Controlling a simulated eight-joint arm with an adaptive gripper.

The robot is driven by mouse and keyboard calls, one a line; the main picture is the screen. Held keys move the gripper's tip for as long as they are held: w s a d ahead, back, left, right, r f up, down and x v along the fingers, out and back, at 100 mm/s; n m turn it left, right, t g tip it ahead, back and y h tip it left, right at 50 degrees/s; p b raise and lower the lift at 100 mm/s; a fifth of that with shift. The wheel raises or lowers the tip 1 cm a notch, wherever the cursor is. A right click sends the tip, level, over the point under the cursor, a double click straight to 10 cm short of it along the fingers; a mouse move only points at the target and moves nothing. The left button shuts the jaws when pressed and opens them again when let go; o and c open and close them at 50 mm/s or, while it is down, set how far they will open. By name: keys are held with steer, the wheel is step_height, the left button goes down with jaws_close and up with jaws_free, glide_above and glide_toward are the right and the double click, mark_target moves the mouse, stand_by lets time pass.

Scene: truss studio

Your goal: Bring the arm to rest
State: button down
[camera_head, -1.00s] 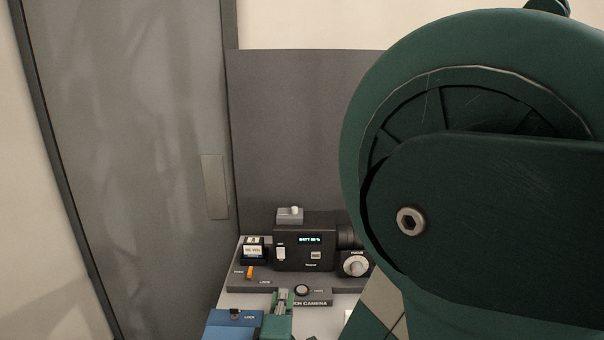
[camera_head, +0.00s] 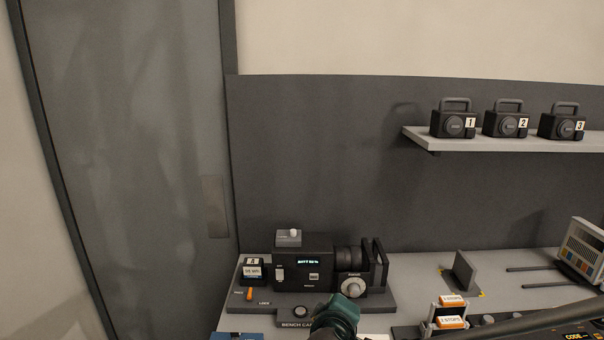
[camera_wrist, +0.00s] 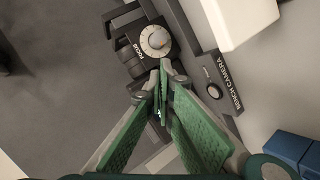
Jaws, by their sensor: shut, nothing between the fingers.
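My gripper (camera_wrist: 162,68) shows in the wrist view with its green fingers brought together at the tips, shut and empty. Its tips lie in front of the bench camera's base in that view; whether they touch it I cannot tell. In the head view a teal part of my arm (camera_head: 338,312) shows at the bottom edge, in front of the bench. The black bench camera (camera_head: 303,262) stands upright on its grey base, with a silver focus knob (camera_head: 352,286) that also shows in the wrist view (camera_wrist: 155,41).
A shelf (camera_head: 510,140) holds three numbered black boxes at upper right. Orange-labelled blocks (camera_head: 451,322) stand at the bench's front right. A colour-patch panel (camera_head: 583,248) is at the far right. A grey upright plate (camera_head: 466,272) stands mid-bench. A blue block (camera_wrist: 291,148) lies near my gripper.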

steer(key=s+d+r+m+g+y+p, duration=0.1)
steer(key=s+d+r+m+p, duration=0.4)
steer(key=s, duration=0.5)
steer(key=s+d+r+m+g+y+p, duration=0.1)
steer(key=s+d+r+m+g+p, duration=0.3)
steer(key=s+r, duration=0.6)
steer(key=s+d+m+p, duration=0.1)
steer(key=d+p, duration=0.1)
steer(key=shift+d+r+y, duration=0.3)
steer(key=shift+d+y, duration=0.05)
steer(key=shift+y, duration=0.05)
steer(key=shift+s, duration=0.1)
stand_by(1.6)
